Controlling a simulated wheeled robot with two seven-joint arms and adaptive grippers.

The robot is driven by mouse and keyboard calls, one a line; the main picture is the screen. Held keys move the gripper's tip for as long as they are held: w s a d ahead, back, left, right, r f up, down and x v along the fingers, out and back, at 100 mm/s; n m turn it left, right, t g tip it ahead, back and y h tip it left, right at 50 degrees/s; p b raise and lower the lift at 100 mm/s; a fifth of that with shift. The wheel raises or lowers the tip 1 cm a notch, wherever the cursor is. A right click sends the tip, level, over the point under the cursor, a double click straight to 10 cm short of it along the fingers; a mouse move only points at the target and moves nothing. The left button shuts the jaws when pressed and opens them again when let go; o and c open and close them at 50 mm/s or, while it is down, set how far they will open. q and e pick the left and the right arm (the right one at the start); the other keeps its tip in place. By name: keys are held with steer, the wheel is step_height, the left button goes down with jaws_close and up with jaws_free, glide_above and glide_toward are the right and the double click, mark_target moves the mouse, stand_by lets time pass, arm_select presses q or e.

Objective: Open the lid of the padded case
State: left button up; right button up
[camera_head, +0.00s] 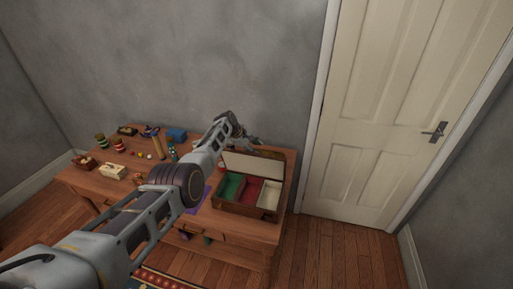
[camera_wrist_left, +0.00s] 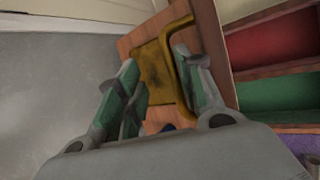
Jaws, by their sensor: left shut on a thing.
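The padded case (camera_head: 247,211) stands at the right end of the wooden table, with green, red and pale compartments showing. Its lid (camera_head: 252,166) is raised steeply at the back, pale inner face showing. In the left wrist view the case (camera_wrist_left: 272,76) shows red and green compartments at the right. My left gripper (camera_head: 257,143) is behind the lid's upper edge, partly hidden by it. In the left wrist view its fingers (camera_wrist_left: 160,92) are shut on a gold handle-like piece (camera_wrist_left: 155,67) beside the lid's brown edge. My right gripper is not in view.
A grey wall stands close behind. A closed door (camera_head: 385,110) is at the right; the floor before it is clear.

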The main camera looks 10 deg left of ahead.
arm_select(q)
steer(key=a+r, duration=0.2)
steer(key=r, duration=0.5)
steer(key=a+r, duration=0.3)
steer(key=r, duration=0.3)
steer(key=shift+a+r+t, duration=0.3)
steer(key=shift+r+t, duration=0.05)
steer(key=shift+t, duration=0.05)
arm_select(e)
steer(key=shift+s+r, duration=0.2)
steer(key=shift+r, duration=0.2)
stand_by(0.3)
